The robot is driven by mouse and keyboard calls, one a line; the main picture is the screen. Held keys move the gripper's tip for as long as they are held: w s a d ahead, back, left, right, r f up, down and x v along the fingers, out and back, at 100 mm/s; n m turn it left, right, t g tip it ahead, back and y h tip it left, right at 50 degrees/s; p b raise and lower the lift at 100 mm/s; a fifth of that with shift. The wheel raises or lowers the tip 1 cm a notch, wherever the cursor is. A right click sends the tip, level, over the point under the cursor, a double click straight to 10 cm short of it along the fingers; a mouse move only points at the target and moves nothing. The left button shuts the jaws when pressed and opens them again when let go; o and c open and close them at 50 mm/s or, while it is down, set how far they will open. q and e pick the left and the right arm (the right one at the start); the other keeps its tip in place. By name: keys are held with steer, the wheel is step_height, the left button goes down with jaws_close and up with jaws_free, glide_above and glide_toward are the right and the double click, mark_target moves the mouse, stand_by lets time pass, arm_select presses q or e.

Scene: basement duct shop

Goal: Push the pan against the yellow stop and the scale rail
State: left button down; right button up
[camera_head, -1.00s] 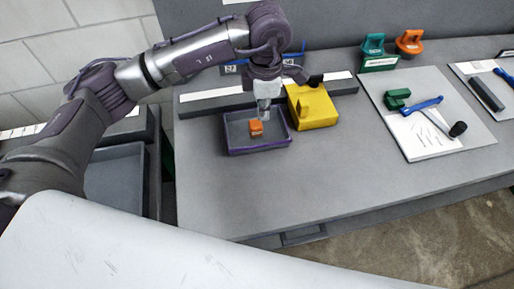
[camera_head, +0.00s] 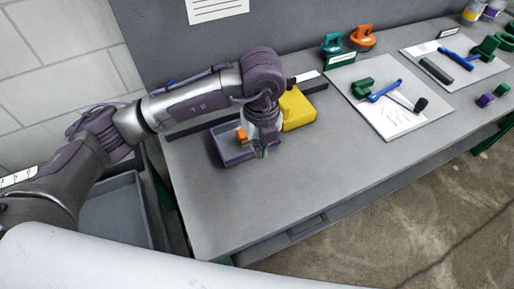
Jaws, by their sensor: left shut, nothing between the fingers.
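The grey pan with a purple rim (camera_head: 228,151) lies on the bench, with an orange block (camera_head: 242,135) inside it. The yellow stop (camera_head: 299,110) stands to the right of the pan. The dark scale rail (camera_head: 192,125) with its white strip runs behind both, partly hidden by my left arm. My left gripper (camera_head: 262,153) points down, shut and empty, at the pan's front right corner. It hides the pan's right side, so I cannot tell whether it touches the pan or whether the pan meets the stop. My right gripper is not in view.
A grey mat (camera_head: 376,100) with a green item, blue-handled tool and paper lies to the right. Green (camera_head: 331,44) and orange (camera_head: 363,36) handled items stand behind it. The bench front is clear. A grey bin (camera_head: 112,211) sits at left below.

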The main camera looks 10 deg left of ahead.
mark_target(250, 144)
arm_select(q)
step_height(250, 144, down, 9)
steer(key=shift+a+r+p, duration=0.1)
steer(key=shift+r+p, duration=0.05)
steer(key=shift+p, duration=0.7)
steer(key=shift+w+a+r+p, duration=0.1)
steer(key=shift+w+a+p, duration=0.2)
steer(key=shift+w, duration=0.3)
steer(key=shift+w+a+r+p, duration=0.1)
steer(key=shift+w+a+p, duration=0.15)
steer(key=shift+w, duration=0.3)
steer(key=shift+w+a+f, duration=0.15)
steer(key=shift+w+a, duration=0.2)
steer(key=shift+w, duration=0.2)
steer(key=shift+w+a, duration=0.1)
steer(key=shift+w, duration=0.05)
steer(key=w, duration=0.1)
steer(key=w+a+b, duration=0.1)
steer(key=b, duration=0.1)
steer(key=shift+w+a+f, duration=0.2)
steer(key=shift+w+a, duration=0.1)
steer(key=shift+w, duration=0.1)
steer(key=shift+w+r, duration=0.1)
steer(key=shift+r, duration=0.15)
steer(key=shift+a, duration=0.1)
